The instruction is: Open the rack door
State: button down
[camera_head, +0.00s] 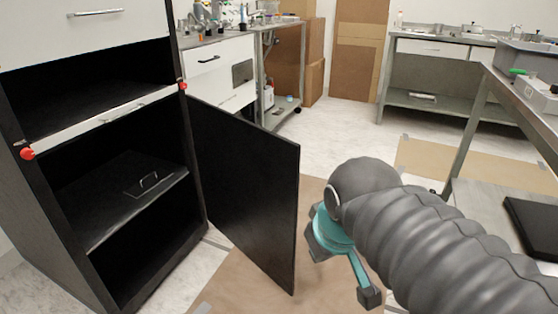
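The rack (178,150) stands at the left. Its black lower door (245,190) is swung wide open to the right, so the inside shows. A black shelf piece with a small metal handle (148,184) lies inside the rack. My arm comes in from the lower right. My gripper (345,262) is to the right of the door's free edge, with a visible gap between them. One finger, teal with a dark tip, points downward; the other is partly hidden behind the wrist, so its opening is unclear. I see nothing held.
A metal table (468,140) stands at the right with a black flat item (533,226) on its lower shelf. Counters line the back. Brown floor covering (240,285) lies under the door. Open floor (335,130) extends behind the door.

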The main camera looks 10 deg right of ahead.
jog(key=w+a+r+n+g+h+b, duration=0.1)
jog(key=w+r+n, duration=0.2)
jog(key=w+n, duration=0.25)
jog(key=w+r+n+b, duration=0.1)
jog(key=w+r+n, duration=0.25)
jog(key=w, duration=0.25)
jog(key=n+g+h+b, duration=0.2)
jog(key=n+h+b, duration=0.1)
jog(key=n, duration=1)
send_near(283, 166)
jog(key=s+a+r, duration=0.2)
jog(key=s+a, duration=0.2)
jog(key=s, duration=0.1)
jog(key=b+x, duration=0.1)
jog(key=x, duration=0.2)
jog(key=d+b+x, duration=0.1)
jog(key=x, duration=0.3)
jog(key=w+d+r+b+x, duration=0.1)
jog(key=x, duration=0.3)
jog(key=shift+f, duration=0.1)
jog(key=shift+w+d, duration=0.3)
jog(key=shift+d, duration=0.15)
